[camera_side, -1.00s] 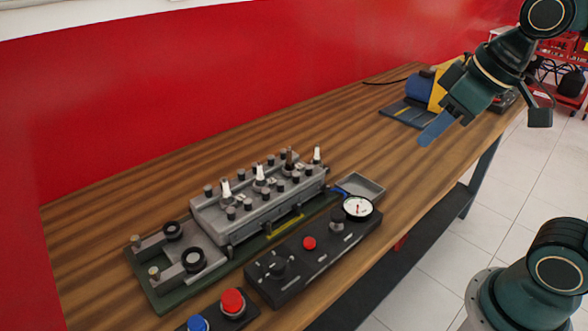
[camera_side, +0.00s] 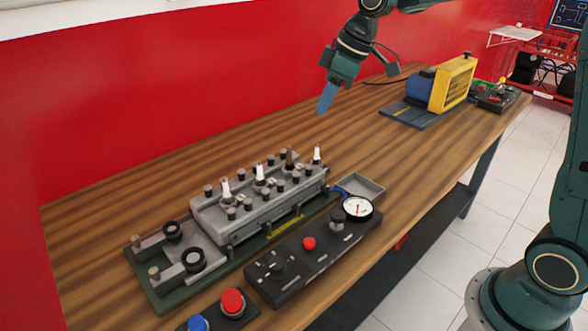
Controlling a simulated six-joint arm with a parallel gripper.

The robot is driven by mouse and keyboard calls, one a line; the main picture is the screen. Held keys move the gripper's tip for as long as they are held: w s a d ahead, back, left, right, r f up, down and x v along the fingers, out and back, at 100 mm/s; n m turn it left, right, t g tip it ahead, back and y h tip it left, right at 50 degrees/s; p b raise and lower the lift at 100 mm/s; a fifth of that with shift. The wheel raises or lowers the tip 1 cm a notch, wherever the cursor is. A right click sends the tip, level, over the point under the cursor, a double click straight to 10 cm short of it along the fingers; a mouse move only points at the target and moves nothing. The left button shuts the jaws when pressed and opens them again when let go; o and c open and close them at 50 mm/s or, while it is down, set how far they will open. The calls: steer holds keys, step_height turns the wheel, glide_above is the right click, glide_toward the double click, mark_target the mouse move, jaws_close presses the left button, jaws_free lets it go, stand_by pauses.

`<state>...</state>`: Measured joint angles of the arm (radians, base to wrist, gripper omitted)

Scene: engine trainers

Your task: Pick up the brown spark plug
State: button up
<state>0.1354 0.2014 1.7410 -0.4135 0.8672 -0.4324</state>
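The brown spark plug (camera_side: 289,159) stands upright in the grey engine block (camera_side: 270,216), among several white plugs. One white plug (camera_side: 317,154) stands just to its right, and another white plug (camera_side: 260,172) to its left. My gripper (camera_side: 325,102) hangs above the table, higher in the picture and a little right of the brown plug, clear of it. Its blue fingers point down and slightly left. They overlap from this side, so I cannot tell whether they are apart. I see nothing held between them.
A black control panel with a red button (camera_side: 309,243) and a white gauge (camera_side: 358,207) lies in front of the block. A small grey tray (camera_side: 362,188) sits to its right. A blue and yellow machine (camera_side: 452,84) stands farther back. The wooden table behind the block is clear.

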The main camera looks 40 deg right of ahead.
steer(key=w+f+n, duration=0.1)
steer(key=w+f, duration=0.2)
steer(key=w, duration=0.2)
steer(key=shift+d+f+y, duration=0.3)
steer(key=shift+w+f, duration=0.1)
glide_above(287, 162)
steer(key=s+d, duration=0.1)
steer(key=shift+d+f, duration=0.2)
steer(key=shift+f, duration=3.7)
steer(key=shift+x, duration=2.55)
steer(key=shift+s, duration=0.15)
jaws_close()
steer(key=shift+d, duration=0.1)
